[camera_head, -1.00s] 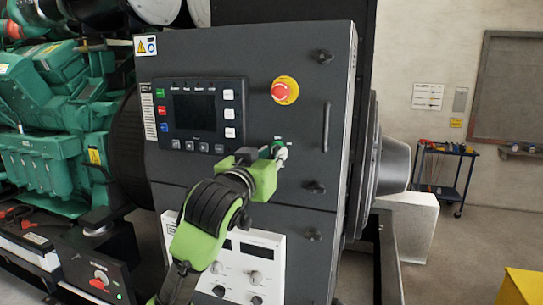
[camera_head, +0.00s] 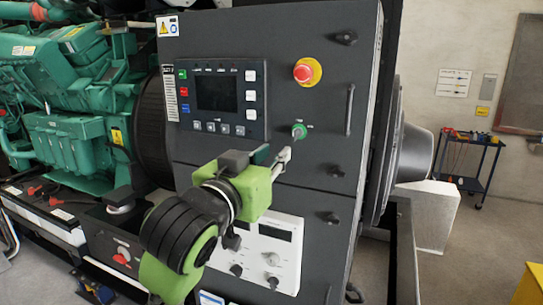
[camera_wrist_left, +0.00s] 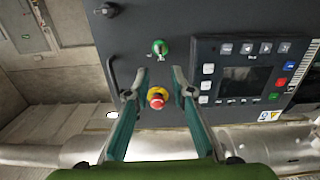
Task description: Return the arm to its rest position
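My left gripper (camera_head: 284,158) is in front of the dark genset control cabinet (camera_head: 290,35), just below a green knob (camera_head: 299,131). In the left wrist view its two fingers (camera_wrist_left: 160,90) stand apart with nothing between them that they touch. The green knob (camera_wrist_left: 159,47) and the red emergency stop button (camera_wrist_left: 157,98) show beyond the fingers, apart from them. My left arm (camera_head: 180,235) comes in from the bottom left, bent in front of the white lower panel. My right gripper is in neither view.
A control screen (camera_head: 218,93) with buttons is left of the red emergency stop (camera_head: 303,72). A white panel with knobs (camera_head: 285,262) is below. The green engine (camera_head: 70,140) is at left. A tool cart (camera_head: 468,165) stands on open floor at right.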

